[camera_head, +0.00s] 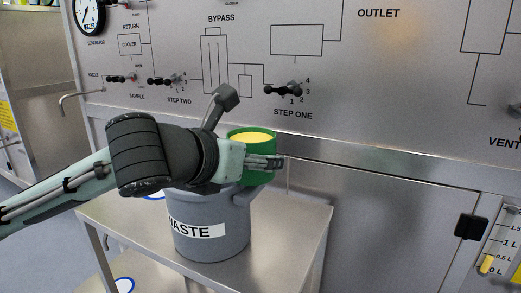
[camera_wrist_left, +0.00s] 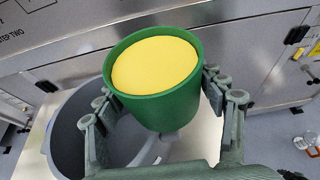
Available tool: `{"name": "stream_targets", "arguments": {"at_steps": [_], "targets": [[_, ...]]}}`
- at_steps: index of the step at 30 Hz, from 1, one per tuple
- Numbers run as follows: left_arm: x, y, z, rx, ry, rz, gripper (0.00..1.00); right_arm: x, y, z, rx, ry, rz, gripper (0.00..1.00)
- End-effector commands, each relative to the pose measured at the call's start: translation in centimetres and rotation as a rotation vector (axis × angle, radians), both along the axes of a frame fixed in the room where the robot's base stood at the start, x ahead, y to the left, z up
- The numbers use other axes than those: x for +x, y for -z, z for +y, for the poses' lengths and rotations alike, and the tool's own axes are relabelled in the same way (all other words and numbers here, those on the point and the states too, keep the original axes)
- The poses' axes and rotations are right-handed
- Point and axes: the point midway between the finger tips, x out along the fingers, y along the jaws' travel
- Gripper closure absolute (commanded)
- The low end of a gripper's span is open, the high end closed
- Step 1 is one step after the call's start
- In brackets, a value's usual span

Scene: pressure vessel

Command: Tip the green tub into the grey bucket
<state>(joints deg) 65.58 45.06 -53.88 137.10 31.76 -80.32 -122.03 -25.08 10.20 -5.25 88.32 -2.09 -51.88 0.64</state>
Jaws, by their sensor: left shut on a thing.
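The green tub (camera_head: 243,139) is held by my left gripper (camera_head: 262,163), above the right part of the grey bucket's rim. It looks upright and is full of something yellow. In the left wrist view the fingers of my left gripper (camera_wrist_left: 160,110) close on both sides of the green tub (camera_wrist_left: 168,109). The grey bucket (camera_head: 205,246) bears a white label ending in "ASTE" and stands on a metal table. The grey bucket (camera_wrist_left: 67,128) shows below and left of the tub in the left wrist view; my gripper and arm hide part of its opening. My right gripper is in neither view.
The metal table (camera_head: 296,228) has bare room right of the bucket. Behind it stands a steel panel (camera_head: 380,75) with black valve handles (camera_head: 283,90) and a gauge (camera_head: 88,15). A bent metal spout (camera_head: 75,98) sticks out at the left.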

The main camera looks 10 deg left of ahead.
Motion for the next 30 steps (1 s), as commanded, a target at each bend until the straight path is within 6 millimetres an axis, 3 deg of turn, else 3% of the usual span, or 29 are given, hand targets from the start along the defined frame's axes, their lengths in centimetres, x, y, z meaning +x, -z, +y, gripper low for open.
{"name": "stream_targets", "arguments": {"at_steps": [14, 30], "targets": [[0.0, -0.4, 0.2, -0.012, -0.001, -0.002, 0.90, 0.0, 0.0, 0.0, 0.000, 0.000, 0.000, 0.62], [0.8, -0.6, 2.4, -0.358, 0.002, 0.126, 0.90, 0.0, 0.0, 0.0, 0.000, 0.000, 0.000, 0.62]]}}
